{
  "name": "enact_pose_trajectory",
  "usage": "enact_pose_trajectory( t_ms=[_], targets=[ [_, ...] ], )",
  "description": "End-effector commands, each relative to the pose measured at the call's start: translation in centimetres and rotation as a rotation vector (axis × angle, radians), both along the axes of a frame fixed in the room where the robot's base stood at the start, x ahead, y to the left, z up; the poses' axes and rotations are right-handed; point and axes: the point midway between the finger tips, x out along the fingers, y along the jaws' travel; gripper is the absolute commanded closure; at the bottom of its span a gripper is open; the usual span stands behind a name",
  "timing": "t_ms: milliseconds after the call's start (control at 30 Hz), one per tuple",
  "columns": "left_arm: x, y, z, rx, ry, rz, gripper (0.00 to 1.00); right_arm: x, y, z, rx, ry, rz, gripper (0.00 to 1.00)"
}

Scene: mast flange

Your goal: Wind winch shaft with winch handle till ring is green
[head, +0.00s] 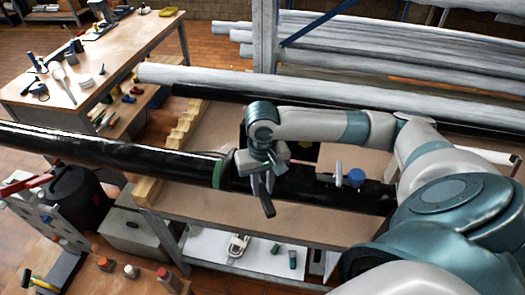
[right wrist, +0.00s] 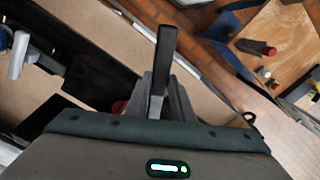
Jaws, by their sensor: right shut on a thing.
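My right gripper (head: 262,172) reaches in from the right and is over the black mast (head: 110,153) on the bench, just right of a green band (head: 221,168) around the mast. It is shut on a dark handle-like bar (head: 266,203), which I take for the winch handle; the bar (right wrist: 165,55) rises from between the grey fingers in the right wrist view. The winch shaft is not clearly visible, and I cannot tell whether the handle is seated on it. I cannot tell whether the green band is the task's ring. My left gripper is not in view.
A blue-topped knob (head: 357,177) stands on the mast fitting right of the gripper. Long grey poles (head: 330,96) lie behind. A wooden table (head: 100,62) with tools is back left. A grey panel with a red lever (head: 28,185) and bottles are front left.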

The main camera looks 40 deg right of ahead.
Motion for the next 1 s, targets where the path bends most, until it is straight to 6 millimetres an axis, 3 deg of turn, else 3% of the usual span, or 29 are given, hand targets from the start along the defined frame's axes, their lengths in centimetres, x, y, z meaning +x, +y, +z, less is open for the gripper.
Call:
enact_pose_trajectory(
  t_ms=[1000],
  targets=[
    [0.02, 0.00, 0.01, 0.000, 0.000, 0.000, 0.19, 0.05, 0.11, -0.99, 0.001, 0.000, -0.006, 1.00]
  ],
)
